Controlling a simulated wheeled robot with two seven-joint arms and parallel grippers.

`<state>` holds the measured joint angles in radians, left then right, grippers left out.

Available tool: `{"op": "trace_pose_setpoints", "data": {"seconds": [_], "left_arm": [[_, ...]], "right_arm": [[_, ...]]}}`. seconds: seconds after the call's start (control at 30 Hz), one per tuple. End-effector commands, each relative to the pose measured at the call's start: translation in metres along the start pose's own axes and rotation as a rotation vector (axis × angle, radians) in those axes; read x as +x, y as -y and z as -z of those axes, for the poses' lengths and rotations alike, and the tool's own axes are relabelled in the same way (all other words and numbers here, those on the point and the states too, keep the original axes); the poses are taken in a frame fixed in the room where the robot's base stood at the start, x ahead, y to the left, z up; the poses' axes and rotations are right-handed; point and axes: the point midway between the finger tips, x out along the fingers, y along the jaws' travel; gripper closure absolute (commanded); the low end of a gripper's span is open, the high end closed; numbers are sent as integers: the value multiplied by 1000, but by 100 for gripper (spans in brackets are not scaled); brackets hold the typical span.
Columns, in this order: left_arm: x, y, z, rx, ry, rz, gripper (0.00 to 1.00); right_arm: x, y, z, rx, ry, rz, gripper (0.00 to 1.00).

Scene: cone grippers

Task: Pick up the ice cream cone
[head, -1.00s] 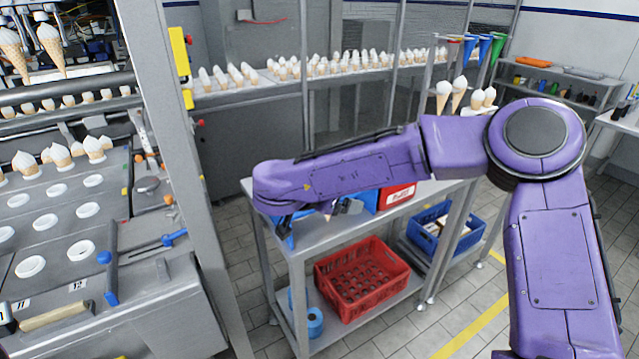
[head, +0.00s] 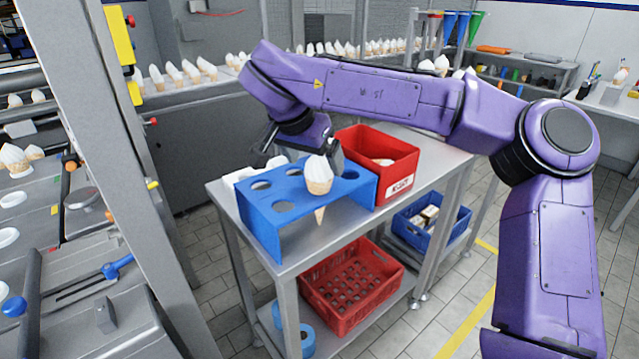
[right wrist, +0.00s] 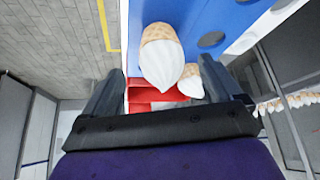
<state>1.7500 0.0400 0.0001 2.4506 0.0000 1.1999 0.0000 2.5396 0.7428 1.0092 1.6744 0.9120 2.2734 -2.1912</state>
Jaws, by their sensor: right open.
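An ice cream cone (head: 319,172) with white cream and a tan wafer stands upright in a hole of the blue holder (head: 262,228) on the metal table. My right gripper (head: 303,155) is open just behind the cone in the head view, and the cone partly covers it. In the right wrist view the cone (right wrist: 163,62) lies between the two spread fingers (right wrist: 163,88), with gaps on both sides. A second cone (right wrist: 210,82) shows there, close to one finger. My left gripper is not in view.
A red bin (head: 402,170) with something white inside stands right of the holder. The metal table (head: 445,160) has free room behind and right of the bin. A red crate (head: 350,293) sits on the lower shelf. A metal post (head: 105,130) stands at left.

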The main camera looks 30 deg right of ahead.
Motion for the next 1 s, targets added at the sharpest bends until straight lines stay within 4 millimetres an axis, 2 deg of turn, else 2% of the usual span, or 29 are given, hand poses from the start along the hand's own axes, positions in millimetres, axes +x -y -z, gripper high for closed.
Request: {"op": "trace_pose_setpoints", "data": {"seconds": [0.23,0.33,0.53,0.6,0.67,1.0], "left_arm": [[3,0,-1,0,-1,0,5],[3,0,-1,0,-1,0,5],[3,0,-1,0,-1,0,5],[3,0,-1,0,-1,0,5],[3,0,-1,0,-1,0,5],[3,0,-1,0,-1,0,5]], "right_arm": [[46,-2,0,0,2,-3,8],[54,-2,1,3,1,-1,8],[54,-2,2,4,-1,-1,8],[54,-2,2,4,-1,-2,31],[54,-2,2,4,-1,-2,49],[52,-3,3,5,-2,-2,49]]}}
